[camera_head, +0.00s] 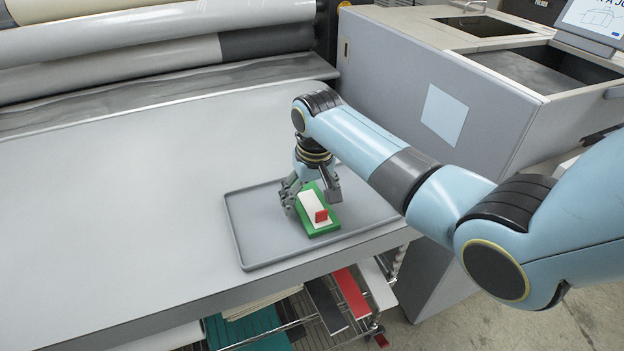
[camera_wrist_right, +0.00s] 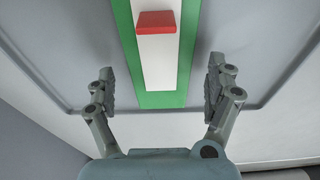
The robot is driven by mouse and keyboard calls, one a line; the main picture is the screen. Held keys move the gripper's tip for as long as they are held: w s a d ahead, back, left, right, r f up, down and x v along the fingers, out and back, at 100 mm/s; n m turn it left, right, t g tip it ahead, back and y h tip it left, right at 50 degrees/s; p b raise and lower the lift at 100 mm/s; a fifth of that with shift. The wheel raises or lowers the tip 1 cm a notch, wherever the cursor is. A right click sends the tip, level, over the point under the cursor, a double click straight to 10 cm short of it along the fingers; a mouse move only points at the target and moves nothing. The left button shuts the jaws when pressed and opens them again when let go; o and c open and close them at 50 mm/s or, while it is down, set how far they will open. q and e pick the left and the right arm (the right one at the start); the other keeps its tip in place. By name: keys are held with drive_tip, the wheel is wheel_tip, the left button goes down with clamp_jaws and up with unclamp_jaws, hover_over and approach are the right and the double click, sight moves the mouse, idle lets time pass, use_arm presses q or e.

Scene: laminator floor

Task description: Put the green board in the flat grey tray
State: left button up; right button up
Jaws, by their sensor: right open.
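The green board (camera_head: 319,231) lies in the flat grey tray (camera_head: 244,247), towards the tray's middle. A white strip with a red block sits on top of the board. My right gripper (camera_head: 313,203) is right over the board, its fingers apart on either side of it. In the right wrist view the board (camera_wrist_right: 184,98) runs between the open fingers of my right gripper (camera_wrist_right: 161,95), with a gap on each side. The tray (camera_wrist_right: 60,60) shows under it there. My left gripper is not in view.
The tray stands on a grey table (camera_head: 120,200) near its front edge. Large rollers (camera_head: 150,35) lie along the back. A grey cabinet (camera_head: 400,85) stands at the back right. The table left of the tray is clear. A rack with coloured sheets (camera_head: 350,290) is below.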

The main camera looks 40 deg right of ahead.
wheel_tip(320, 180, up, 11)
drive_tip(key=s, duration=0.1)
drive_tip(key=shift+s+a, duration=0.2)
drive_tip(key=shift+s, duration=0.15)
drive_tip(key=s+a+n+t, duration=0.1)
drive_tip(key=s+n, duration=0.1)
drive_tip(key=s, duration=1)
drive_tip(key=s+a+n+t, duration=0.1)
drive_tip(key=s+a+n, duration=0.1)
drive_tip(key=s, duration=1.1)
wheel_tip(320, 180, down, 37)
drive_tip(key=s+d+g+b, duration=0.1)
drive_tip(key=d+g+b, duration=0.15)
drive_tip(key=b, duration=0.95)
drive_tip(key=s+f+b, duration=0.5)
drive_tip(key=s+f, duration=0.4)
drive_tip(key=f, duration=0.3)
drive_tip(key=s+d+f+b, duration=0.1)
drive_tip(key=s+f+b, duration=0.3)
drive_tip(key=s+f, duration=0.6)
wheel_tip(320, 180, down, 4)
drive_tip(key=shift+r+m+b, duration=0.25)
drive_tip(key=shift+m+b, duration=0.1)
drive_tip(key=shift+m, duration=0.05)
